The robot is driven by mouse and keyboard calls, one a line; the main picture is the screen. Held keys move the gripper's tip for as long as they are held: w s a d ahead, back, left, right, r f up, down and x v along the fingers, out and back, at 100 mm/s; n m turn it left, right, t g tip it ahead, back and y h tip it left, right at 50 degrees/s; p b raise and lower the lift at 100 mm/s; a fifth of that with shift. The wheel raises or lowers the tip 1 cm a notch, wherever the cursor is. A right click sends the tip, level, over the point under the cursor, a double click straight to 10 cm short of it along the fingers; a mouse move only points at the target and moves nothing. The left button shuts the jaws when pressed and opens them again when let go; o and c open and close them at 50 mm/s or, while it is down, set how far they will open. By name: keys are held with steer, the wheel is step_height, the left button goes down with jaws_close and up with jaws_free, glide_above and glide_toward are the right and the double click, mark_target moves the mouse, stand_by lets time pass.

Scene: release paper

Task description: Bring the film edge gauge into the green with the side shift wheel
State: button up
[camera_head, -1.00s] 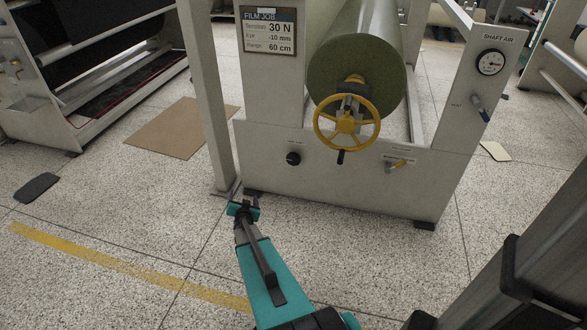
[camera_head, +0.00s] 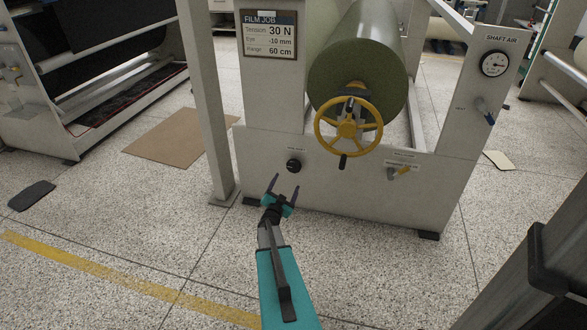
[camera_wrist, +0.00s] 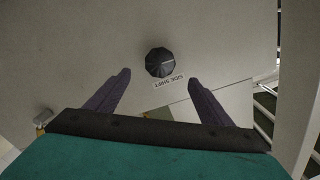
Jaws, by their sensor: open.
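The side shift wheel is a small black knob (camera_head: 293,165) on the pale front panel of the machine, below the job sign. In the wrist view the knob (camera_wrist: 159,62) sits ahead, centred between my fingers, with an upside-down "SIDE SHIFT" label beside it. My gripper (camera_head: 284,186) is open and empty, just short of the panel and slightly below the knob in the head view. The fingers (camera_wrist: 159,78) show a gap around the knob's line and do not appear to touch it. I cannot make out a film edge gauge in either view.
A yellow handwheel (camera_head: 348,128) sits before the green film roll (camera_head: 352,70). The round dial (camera_head: 495,64) is labelled "SHAFT AIR". A grey post (camera_head: 207,100) stands left of the panel. The floor in front is clear.

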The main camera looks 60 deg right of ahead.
mark_target(293, 168)
steer(key=b+x, duration=0.2)
steer(key=x, duration=0.9)
steer(key=shift+w+d+f+b, duration=0.1)
steer(key=shift+w+d+b, duration=0.1)
steer(key=shift+d+b, duration=0.15)
steer(key=shift+x, duration=0.9)
steer(key=c, duration=1.1)
steer(key=shift+o, duration=0.2)
